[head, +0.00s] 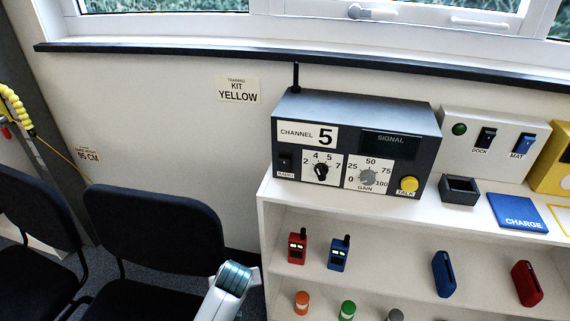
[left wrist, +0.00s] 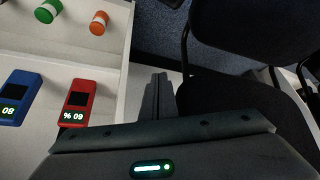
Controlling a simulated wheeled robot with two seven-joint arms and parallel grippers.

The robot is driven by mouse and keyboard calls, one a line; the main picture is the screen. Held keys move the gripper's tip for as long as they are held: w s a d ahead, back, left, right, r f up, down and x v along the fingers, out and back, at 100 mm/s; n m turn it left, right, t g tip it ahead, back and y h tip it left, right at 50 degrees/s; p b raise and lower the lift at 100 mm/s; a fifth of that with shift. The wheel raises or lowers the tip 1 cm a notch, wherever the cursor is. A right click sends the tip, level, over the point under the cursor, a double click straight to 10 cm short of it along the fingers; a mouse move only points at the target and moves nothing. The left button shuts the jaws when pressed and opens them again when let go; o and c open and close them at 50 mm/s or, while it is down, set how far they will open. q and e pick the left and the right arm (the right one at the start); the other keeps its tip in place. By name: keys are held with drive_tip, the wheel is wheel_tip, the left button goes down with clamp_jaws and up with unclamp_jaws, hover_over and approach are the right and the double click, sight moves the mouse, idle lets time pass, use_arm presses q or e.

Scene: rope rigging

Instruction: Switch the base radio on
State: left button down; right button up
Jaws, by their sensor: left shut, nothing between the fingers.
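The base radio (head: 355,140) is a dark grey box with an antenna, standing on top of the white shelf unit. Its front has a RADIO rocker switch (head: 286,162) at the left, a channel knob (head: 321,171), a gain knob (head: 368,177) and a yellow TALK button (head: 409,184). The SIGNAL window (head: 390,145) is dark. My left arm shows low in the head view, below and left of the radio. In the left wrist view my left gripper (left wrist: 159,80) is shut and empty, beside the shelf edge. My right gripper is not in view.
A white panel (head: 480,160) with DOCK and MAT switches and a green lamp stands right of the radio. A blue CHARGE pad (head: 520,211) lies in front of it. Red (head: 297,247) and blue (head: 339,253) handsets stand on the shelf below. Dark chairs (head: 150,240) stand at left.

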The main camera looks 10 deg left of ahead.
sight(285, 164)
use_arm(q)
drive_tip(key=shift+r, duration=0.1)
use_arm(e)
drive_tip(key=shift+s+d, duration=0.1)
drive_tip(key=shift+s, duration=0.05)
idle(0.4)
